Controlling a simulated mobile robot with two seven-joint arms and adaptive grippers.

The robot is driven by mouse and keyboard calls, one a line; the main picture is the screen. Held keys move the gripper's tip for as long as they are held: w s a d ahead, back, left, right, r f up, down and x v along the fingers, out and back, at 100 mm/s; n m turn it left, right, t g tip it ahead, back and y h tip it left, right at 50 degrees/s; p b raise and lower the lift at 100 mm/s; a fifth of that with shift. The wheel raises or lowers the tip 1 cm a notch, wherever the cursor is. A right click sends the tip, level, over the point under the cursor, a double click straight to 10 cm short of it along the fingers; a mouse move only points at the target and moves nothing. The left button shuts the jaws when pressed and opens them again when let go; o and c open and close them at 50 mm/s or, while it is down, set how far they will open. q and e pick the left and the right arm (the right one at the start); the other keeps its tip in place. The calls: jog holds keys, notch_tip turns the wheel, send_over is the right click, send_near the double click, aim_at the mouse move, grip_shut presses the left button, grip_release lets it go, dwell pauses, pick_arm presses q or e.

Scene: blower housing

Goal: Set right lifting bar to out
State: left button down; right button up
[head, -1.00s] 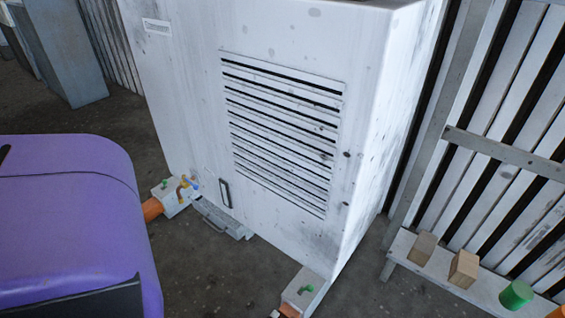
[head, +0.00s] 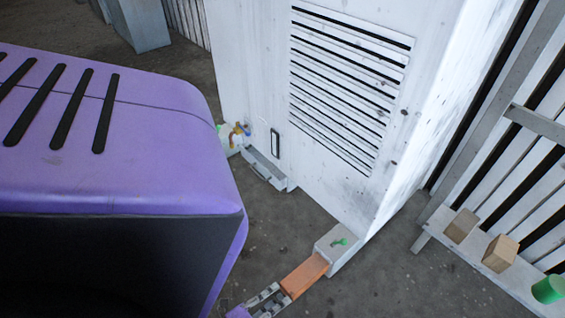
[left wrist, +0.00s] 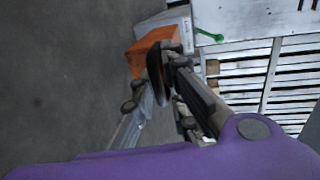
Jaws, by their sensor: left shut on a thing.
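The right lifting bar (head: 304,275) is orange and sticks out of a grey bracket (head: 338,250) at the foot of the white blower housing (head: 240,60). The bar also shows in the left wrist view (left wrist: 148,52). My left gripper (head: 278,296) is shut on the bar's outer end; its fingers (left wrist: 168,62) partly hide the bar in the left wrist view. My right gripper is not in view.
A low ledge with wooden blocks (head: 501,253) and a green cylinder (head: 548,289) stands at the right by a slatted wall. Another bracket with coloured levers (head: 238,130) is at the housing's left foot.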

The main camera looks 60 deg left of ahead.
pick_arm(q)
jog(key=shift+s+f, duration=0.35)
jog(key=shift+s, duration=0.25)
jog(key=c, duration=1.8)
grip_release()
jog(key=shift+d, duration=0.1)
jog(key=shift+c, duration=0.2)
jog(key=shift+w+r, duration=0.1)
jog(key=shift+w, duration=0.05)
